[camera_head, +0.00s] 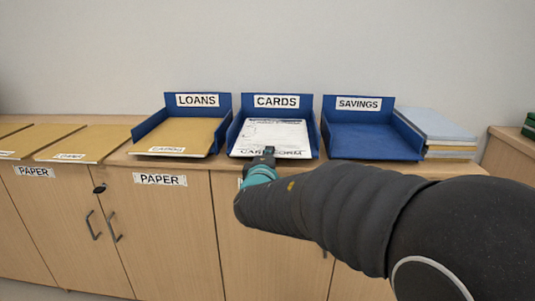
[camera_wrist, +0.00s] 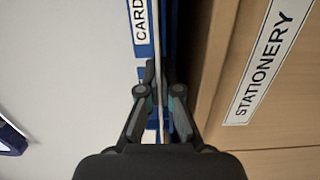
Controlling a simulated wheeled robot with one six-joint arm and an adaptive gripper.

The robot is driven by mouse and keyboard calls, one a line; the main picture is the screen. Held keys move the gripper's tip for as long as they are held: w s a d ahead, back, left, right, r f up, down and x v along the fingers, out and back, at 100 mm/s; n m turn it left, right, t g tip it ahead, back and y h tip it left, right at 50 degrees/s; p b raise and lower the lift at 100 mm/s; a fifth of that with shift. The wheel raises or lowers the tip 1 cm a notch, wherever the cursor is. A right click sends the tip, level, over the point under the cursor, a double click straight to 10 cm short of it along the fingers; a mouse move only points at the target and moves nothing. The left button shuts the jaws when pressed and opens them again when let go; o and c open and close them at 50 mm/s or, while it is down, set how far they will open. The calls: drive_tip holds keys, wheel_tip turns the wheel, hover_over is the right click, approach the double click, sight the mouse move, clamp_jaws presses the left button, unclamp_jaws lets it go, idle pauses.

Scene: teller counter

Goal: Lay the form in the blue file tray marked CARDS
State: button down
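The form (camera_head: 275,135) is a white printed sheet labelled CARD FORM on its front edge. In the head view it lies over the floor of the blue CARDS tray (camera_head: 276,103), between the side walls. I cannot tell whether it rests fully on the floor. My gripper (camera_head: 268,152) is at the form's front edge. In the wrist view the form (camera_wrist: 157,45) shows edge-on as a thin pale strip, and my gripper (camera_wrist: 160,92) is shut on it. The CARDS label is partly cut off there.
The blue LOANS tray (camera_head: 198,101) on the left holds a tan folder. The blue SAVINGS tray (camera_head: 372,142) on the right is empty. Stacked files (camera_head: 438,125) stand beside it. Tan folders (camera_head: 95,142) lie further left. Wooden cabinets are below.

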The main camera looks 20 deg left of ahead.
drive_tip(key=shift+w, duration=0.25)
